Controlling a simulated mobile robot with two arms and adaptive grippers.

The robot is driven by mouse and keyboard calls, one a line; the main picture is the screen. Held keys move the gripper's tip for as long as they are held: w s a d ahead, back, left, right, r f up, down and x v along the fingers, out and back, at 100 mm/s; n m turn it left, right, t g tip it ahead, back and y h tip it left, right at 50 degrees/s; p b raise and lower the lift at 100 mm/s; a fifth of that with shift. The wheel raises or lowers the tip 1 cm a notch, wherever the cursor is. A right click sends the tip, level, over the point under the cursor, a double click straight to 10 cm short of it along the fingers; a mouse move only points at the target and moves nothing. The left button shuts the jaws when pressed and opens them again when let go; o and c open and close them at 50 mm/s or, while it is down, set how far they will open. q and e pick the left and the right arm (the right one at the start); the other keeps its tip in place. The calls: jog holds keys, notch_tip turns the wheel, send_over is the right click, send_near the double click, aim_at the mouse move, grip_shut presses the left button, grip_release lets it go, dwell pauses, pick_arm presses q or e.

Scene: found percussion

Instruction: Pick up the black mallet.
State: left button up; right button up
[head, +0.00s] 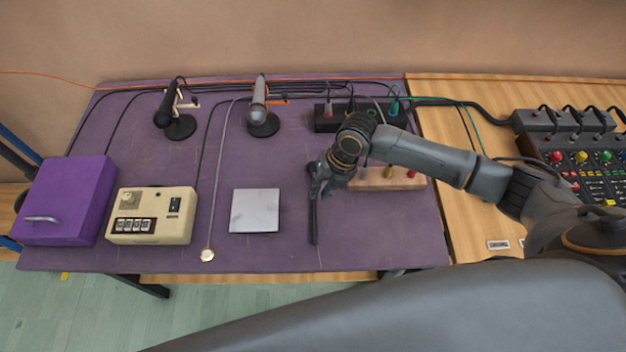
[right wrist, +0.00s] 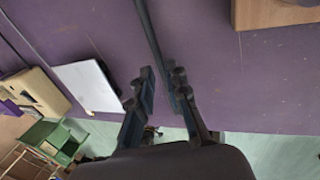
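The black mallet (head: 314,222) lies on the purple cloth, its thin dark stick running toward the table's front edge. My right gripper (head: 318,178) is over its far part and hides that end. In the right wrist view the mallet's stick (right wrist: 153,38) runs down from the top edge to the fingers. The two fingers of my right gripper (right wrist: 163,88) stand apart, with the stick closer to the right-hand finger. I cannot tell whether they touch it. My left gripper is not in view.
A silver square plate (head: 255,211) lies left of the mallet. A wooden block with coloured knobs (head: 388,180) sits behind and right, close under my right arm. A cream box (head: 153,216), purple box (head: 68,202), two microphones and cables occupy the rest. Cloth around the mallet's near end is clear.

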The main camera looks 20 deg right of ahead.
aim_at(316, 202)
jog(key=shift+p+x, duration=0.3)
jog(key=shift+x, duration=0.9)
jog(key=shift+a+f, duration=0.15)
jog(key=shift+f, duration=0.3)
grip_shut()
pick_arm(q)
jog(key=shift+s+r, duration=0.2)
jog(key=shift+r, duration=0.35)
pick_arm(e)
jog(key=shift+w, duration=0.1)
